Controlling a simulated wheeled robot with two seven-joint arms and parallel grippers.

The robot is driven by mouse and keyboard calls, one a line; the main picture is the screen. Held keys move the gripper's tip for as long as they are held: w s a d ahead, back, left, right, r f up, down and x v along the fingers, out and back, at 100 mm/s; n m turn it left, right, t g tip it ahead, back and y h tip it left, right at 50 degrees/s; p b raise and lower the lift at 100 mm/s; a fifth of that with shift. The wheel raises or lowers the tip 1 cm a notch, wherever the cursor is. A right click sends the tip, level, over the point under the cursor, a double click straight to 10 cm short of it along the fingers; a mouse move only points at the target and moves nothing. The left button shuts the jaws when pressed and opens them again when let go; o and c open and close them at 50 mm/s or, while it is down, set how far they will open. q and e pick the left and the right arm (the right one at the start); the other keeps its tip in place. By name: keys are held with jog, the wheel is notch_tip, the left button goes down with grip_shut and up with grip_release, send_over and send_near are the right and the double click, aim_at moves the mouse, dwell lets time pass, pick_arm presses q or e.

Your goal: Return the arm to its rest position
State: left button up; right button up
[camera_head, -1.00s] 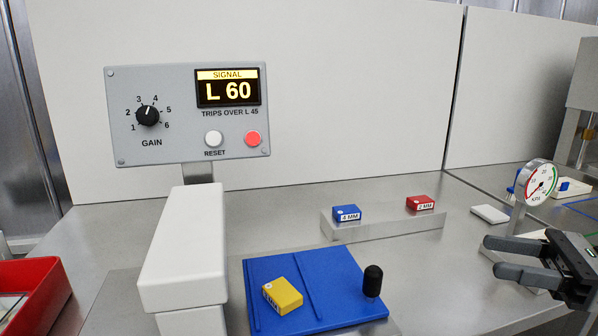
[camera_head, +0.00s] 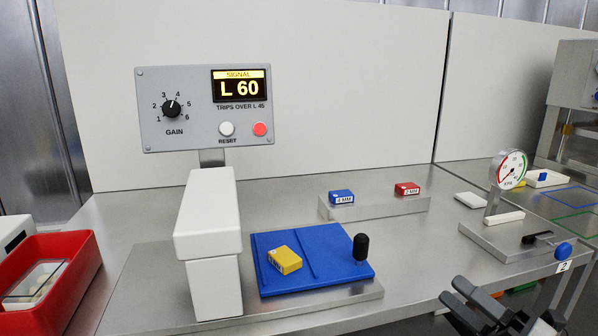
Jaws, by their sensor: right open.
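My right gripper (camera_head: 454,291) is at the bottom right of the head view, in front of the bench's front edge. Its two dark fingers are apart, with nothing seen between them, and it touches none of the objects. The rest of the arm is mostly cut off by the frame's bottom edge. My left gripper is not in view.
A blue plate (camera_head: 325,238) carries a yellow block (camera_head: 284,260) and a black knob (camera_head: 361,247). A white housing (camera_head: 208,215) stands left of it, near a red bin (camera_head: 88,262). A gauge (camera_head: 511,170) stands at right. The panel display (camera_head: 240,88) reads L 60.

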jog(key=s+a+f+m+g+h, duration=0.1)
jog(key=s+a+f+m+h, duration=0.2)
jog(key=s+f+m, duration=0.2)
jog(key=s+a+f+m+g+h, duration=0.2)
jog(key=s+a+f+m+h, duration=0.2)
jog(key=f+m, duration=0.6)
jog(key=s+a+f+m+g+h, duration=0.2)
jog(key=f+m, duration=0.6)
jog(key=m, duration=0.5)
jog(key=s+a+h, duration=0.1)
jog(key=s+h, duration=0.1)
jog(key=s, duration=0.1)
jog(key=shift+s+a+f+m, duration=0.3)
jog(key=shift+f+m, duration=0.05)
jog(key=shift+m, duration=0.05)
